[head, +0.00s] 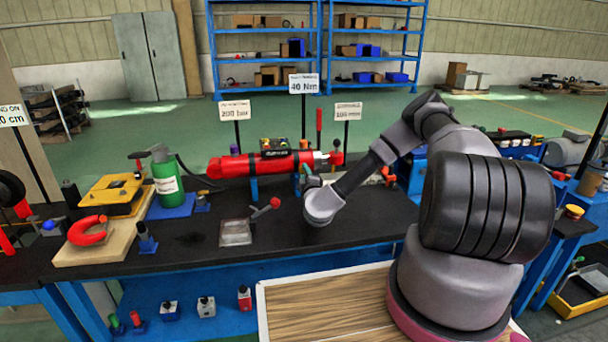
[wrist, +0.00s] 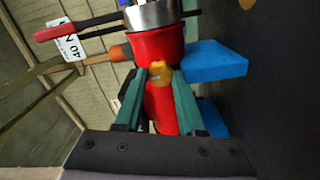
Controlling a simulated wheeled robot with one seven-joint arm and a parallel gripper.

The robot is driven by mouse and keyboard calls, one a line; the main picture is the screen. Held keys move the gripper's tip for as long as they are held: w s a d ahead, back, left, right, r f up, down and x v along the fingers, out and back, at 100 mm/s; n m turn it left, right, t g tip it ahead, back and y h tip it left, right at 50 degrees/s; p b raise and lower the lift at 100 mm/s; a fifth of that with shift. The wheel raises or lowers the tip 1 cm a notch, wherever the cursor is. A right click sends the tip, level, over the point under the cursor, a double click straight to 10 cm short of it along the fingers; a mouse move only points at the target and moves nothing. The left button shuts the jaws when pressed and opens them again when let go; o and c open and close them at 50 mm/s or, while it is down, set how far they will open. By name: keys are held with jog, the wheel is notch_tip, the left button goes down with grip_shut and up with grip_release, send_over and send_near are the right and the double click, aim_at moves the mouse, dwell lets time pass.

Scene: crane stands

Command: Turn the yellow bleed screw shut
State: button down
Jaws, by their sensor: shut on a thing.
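The yellow bleed screw (wrist: 159,71) shows in the wrist view as a small knob against the red cylinder (wrist: 158,46). My gripper (wrist: 159,80) has its two green fingers on either side of the knob and is shut on it. The knob's lower part is hidden between the fingers. In the head view the red cylinder (head: 260,163) lies level above the black bench, and my gripper (head: 306,178) is at its right end. The screw cannot be made out in the head view. How far the screw is turned cannot be told.
Blue support blocks (wrist: 215,62) stand close beside the cylinder. Upright sign posts, one reading 40 Nm (head: 304,83), stand behind it. The bench front is mostly clear.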

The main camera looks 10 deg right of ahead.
dwell(0.3)
jog(key=c, duration=0.5)
grip_release()
jog(key=s, duration=1.1)
